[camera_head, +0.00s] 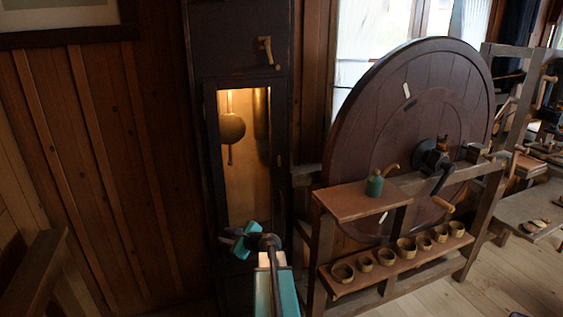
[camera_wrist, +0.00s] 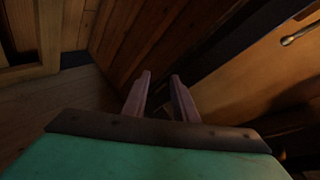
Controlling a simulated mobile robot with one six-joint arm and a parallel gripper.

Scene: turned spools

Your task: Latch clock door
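The clock (camera_head: 198,120) is a tall dark case against the plank wall in the head view. Its door (camera_head: 210,165) is a dark frame around a lit opening, where a round pendulum (camera_head: 232,128) hangs. I cannot tell whether the door is fully shut. A brass latch handle (camera_head: 265,50) sits above the door, and a small brass piece (camera_head: 279,160) is on its right side. My gripper (camera_head: 240,241) is low in front of the clock, well below the latch handle. In the wrist view its two fingers (camera_wrist: 160,76) are apart with nothing between them.
A large dark wheel (camera_head: 380,130) and its wooden stand, with a green can (camera_head: 374,186) and several small bowls (camera_head: 407,248), are close on the right. A wooden piece (camera_head: 32,275) stands at lower left. A tan panel (camera_wrist: 260,75) fills the wrist view's right side.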

